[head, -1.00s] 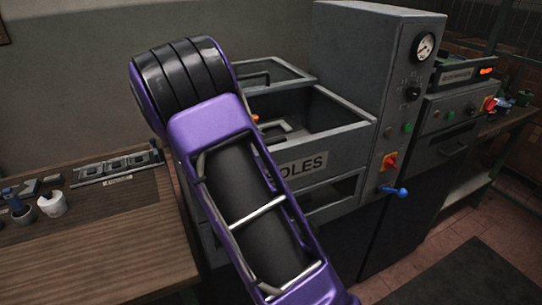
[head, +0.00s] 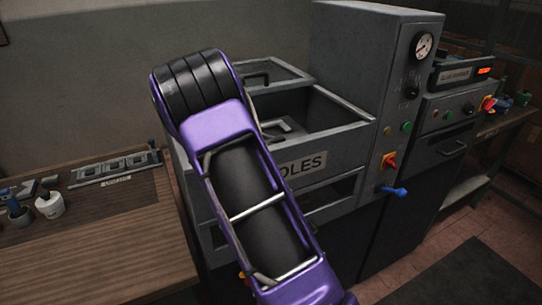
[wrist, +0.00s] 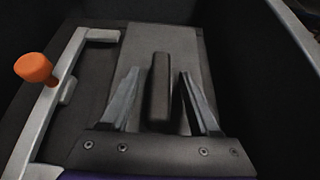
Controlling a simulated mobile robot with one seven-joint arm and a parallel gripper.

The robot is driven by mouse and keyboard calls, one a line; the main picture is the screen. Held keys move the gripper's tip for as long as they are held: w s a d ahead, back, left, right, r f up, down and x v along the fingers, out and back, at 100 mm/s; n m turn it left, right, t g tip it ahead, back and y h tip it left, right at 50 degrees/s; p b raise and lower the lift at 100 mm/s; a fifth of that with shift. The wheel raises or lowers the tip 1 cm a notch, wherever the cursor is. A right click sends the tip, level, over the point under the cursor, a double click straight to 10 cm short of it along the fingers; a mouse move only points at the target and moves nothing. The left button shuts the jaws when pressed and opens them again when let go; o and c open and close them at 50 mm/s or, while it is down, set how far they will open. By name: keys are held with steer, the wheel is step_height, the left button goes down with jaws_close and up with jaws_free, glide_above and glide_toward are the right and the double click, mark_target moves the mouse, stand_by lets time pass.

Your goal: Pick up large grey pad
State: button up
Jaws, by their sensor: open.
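In the wrist view, a flat grey plate (wrist: 145,40), seemingly the large grey pad, lies on the floor of a dark box. A dark upright bar like a handle (wrist: 160,85) stands over it. My gripper (wrist: 157,74) is open, with one finger on each side of the bar and gaps visible between. I cannot tell how deep the fingertips reach along the bar. In the head view my purple arm hides the gripper and the pad.
The box is the open bin marked "OLES" (head: 303,168) on the grey press (head: 365,60). Inside it, a light grey frame (wrist: 45,125) with an orange knob (wrist: 33,68) lies left of my gripper. Dark walls stand close around. A wooden bench (head: 90,240) is at left.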

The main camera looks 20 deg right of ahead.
jaws_close()
stand_by(1.2)
steer(key=shift+r, duration=0.15)
